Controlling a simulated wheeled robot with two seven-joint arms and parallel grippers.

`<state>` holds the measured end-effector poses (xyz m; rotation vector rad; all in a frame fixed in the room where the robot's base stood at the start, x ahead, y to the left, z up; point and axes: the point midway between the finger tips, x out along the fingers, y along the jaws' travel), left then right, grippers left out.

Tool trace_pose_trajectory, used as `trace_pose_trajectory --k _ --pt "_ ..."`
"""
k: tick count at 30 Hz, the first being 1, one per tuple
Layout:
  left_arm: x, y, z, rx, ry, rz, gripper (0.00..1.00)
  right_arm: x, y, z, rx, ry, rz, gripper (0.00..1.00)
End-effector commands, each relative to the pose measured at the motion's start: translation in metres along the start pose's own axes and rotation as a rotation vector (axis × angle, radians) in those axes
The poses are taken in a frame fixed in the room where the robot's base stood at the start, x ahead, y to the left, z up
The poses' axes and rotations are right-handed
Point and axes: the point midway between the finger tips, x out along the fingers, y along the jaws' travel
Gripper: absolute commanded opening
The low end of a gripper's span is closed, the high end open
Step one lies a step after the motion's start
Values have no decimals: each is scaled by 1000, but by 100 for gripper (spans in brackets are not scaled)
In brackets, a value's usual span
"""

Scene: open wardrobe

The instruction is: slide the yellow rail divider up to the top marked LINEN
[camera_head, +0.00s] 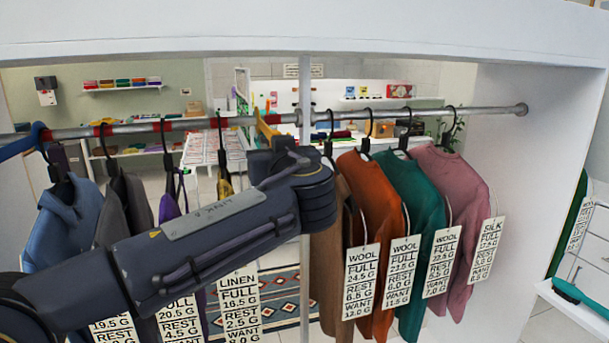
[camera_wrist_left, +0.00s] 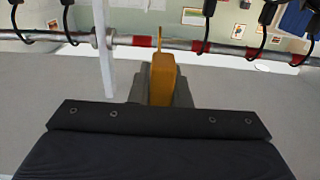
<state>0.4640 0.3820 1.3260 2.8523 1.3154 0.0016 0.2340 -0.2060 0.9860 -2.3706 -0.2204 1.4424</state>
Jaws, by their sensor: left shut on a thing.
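The yellow rail divider (camera_head: 264,127) is at the rail, just left of the white upright post. It stands up between my left gripper's fingers in the left wrist view (camera_wrist_left: 162,78). My left gripper (camera_wrist_left: 160,92) is shut on it; in the head view my arm hides most of the hand. The tag marked LINEN (camera_head: 240,302) hangs left of the divider, below my arm. My arm hides most of the top it belongs to; a mustard garment (camera_head: 225,188) shows above the arm there. My right gripper is in neither view.
The metal rail (camera_head: 460,112) has red bands. Blue (camera_head: 62,225), dark grey and purple tops hang left. Brown, orange (camera_head: 372,205), green and pink tops with WOOL and SILK tags hang right of the post (camera_head: 305,95). Bare rail lies between the divider and the nearest left hanger.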

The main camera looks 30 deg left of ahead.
Motion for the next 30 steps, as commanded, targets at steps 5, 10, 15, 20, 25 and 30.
trace_pose_trajectory --k 5,10,15,20,25,30 --pt "0 -43 7 -7 1 -3 0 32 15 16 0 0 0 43" --pt "0 -68 4 -3 0 -1 0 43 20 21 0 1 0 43" --pt "0 -79 2 0 -2 1 0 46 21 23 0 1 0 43" --pt "0 -80 0 1 -3 2 0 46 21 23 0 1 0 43" --pt "0 -80 0 1 -3 2 0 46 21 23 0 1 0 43" --pt "0 -80 0 1 -2 1 35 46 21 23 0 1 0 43"
